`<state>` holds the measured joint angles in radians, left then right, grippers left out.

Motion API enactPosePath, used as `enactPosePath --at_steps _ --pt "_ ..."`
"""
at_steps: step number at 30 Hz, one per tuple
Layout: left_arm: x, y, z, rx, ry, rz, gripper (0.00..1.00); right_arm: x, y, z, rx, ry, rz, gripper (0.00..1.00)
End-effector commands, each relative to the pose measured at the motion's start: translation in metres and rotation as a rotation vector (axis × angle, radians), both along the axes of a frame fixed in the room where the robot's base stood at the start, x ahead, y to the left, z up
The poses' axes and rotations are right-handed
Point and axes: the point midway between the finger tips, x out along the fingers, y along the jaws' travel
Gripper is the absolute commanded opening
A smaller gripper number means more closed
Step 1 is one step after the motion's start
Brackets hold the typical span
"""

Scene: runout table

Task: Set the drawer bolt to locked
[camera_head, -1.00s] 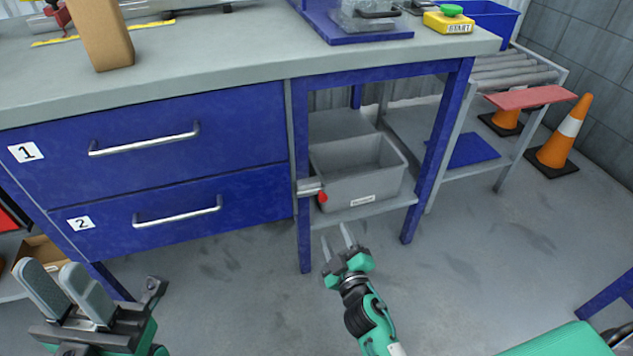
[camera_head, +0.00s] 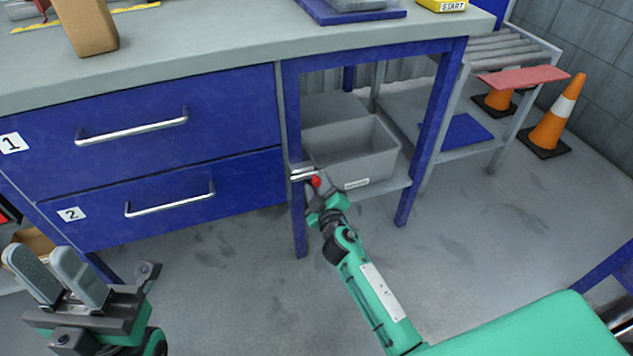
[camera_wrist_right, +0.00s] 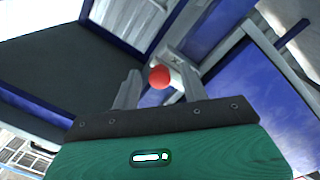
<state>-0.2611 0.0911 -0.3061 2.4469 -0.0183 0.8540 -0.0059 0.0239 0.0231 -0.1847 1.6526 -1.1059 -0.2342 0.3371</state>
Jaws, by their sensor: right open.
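The drawer bolt is a small metal bolt with a red knob (camera_head: 316,182), on the blue table post right of drawer 2 (camera_head: 170,200). The red knob also shows in the right wrist view (camera_wrist_right: 160,77), with its metal bolt body (camera_wrist_right: 180,76) behind it. My right gripper (camera_head: 309,185) is at the bolt. In the right wrist view its open fingers (camera_wrist_right: 157,90) stand on either side of the red knob; I cannot tell whether they touch it. My left gripper (camera_head: 52,275) is at the lower left, fingers apart and empty, away from the bolt.
Drawer 1 (camera_head: 140,115) is above drawer 2; both look closed. A grey bin (camera_head: 345,150) sits on the shelf right of the post. Another table leg (camera_head: 425,140) stands further right. A cardboard-coloured block (camera_head: 88,28) stands on the worktop (camera_head: 200,45). An orange cone (camera_head: 552,120) is at far right.

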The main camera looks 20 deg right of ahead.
Motion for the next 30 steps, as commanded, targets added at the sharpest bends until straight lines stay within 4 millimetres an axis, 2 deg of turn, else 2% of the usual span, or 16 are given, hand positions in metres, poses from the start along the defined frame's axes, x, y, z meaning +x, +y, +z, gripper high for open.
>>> enactPosePath --at_steps 6,15,17,22,27,30 --pt "0.000 0.000 0.001 0.000 -0.005 0.000 0.32 0.015 -0.001 0.000 0.000 0.000 0.000 0.45" --pt "0.000 0.000 0.005 -0.003 -0.020 0.000 0.32 0.017 -0.001 0.000 0.001 0.000 0.000 0.45" --pt "0.000 0.000 0.005 -0.004 -0.020 0.000 0.32 0.017 -0.001 0.000 0.001 0.000 0.000 0.35" --pt "0.000 0.000 0.004 -0.006 -0.017 0.001 0.32 0.017 -0.001 0.000 0.001 0.000 0.000 0.01" --pt "0.000 0.000 0.002 -0.006 -0.012 0.000 0.32 0.017 0.001 0.001 0.003 -0.001 0.000 0.00" --pt "0.000 0.000 -0.003 -0.006 -0.008 0.000 0.32 0.017 0.011 0.000 0.006 -0.002 0.001 0.00"
